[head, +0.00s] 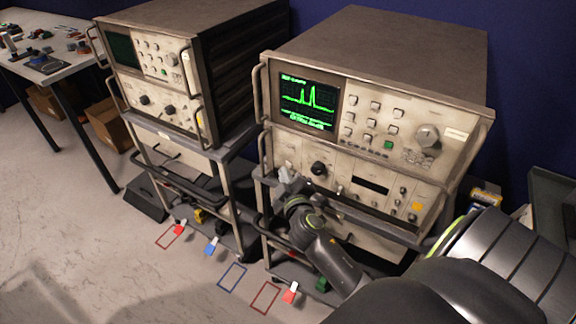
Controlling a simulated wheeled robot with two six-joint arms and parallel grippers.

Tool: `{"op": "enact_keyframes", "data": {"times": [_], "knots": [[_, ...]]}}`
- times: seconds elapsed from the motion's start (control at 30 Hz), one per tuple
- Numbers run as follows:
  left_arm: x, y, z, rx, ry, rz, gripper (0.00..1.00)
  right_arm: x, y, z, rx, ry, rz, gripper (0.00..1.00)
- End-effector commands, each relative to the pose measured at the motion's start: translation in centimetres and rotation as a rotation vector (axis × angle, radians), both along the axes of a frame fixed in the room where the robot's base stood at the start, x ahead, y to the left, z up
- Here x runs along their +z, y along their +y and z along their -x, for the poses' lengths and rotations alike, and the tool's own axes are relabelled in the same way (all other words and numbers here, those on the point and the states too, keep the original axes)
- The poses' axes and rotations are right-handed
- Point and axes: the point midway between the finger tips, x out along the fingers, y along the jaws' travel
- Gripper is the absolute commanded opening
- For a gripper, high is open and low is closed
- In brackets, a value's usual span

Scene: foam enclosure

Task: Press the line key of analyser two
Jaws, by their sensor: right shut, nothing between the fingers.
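Two beige analysers stand on carts. The right analyser (380,130) has a lit screen (305,102) with a green trace. The left analyser (155,75) has a dark screen (122,48). I cannot read which one is labelled two, and I cannot make out a line key by its label. My right gripper (284,176) is shut and empty, in front of the lower left part of the right analyser's panel. It hides part of that panel, and I cannot tell whether it touches it. My left gripper is not in view.
Metal handles (265,165) and cart rails stick out in front of the panels. A table (50,68) with small items stands at the far left, with cardboard boxes (108,125) beneath. Red and blue outlines (232,277) and coloured pedals lie low by the carts. The left floor is clear.

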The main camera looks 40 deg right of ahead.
Motion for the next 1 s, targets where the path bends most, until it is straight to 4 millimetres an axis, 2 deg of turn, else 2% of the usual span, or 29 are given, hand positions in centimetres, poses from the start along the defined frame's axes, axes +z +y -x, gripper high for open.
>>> {"op": "enact_keyframes", "data": {"times": [0.3,0.8,1.0], "knots": [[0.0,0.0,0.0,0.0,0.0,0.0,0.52,0.0,0.3,0.1,0.0,0.0,0.0,0.0],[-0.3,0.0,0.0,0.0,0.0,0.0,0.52,-0.1,4.8,2.0,0.0,-0.001,-0.002,0.0],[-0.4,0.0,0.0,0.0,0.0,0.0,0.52,0.0,5.6,2.3,-0.001,0.0,0.001,0.0]]}}
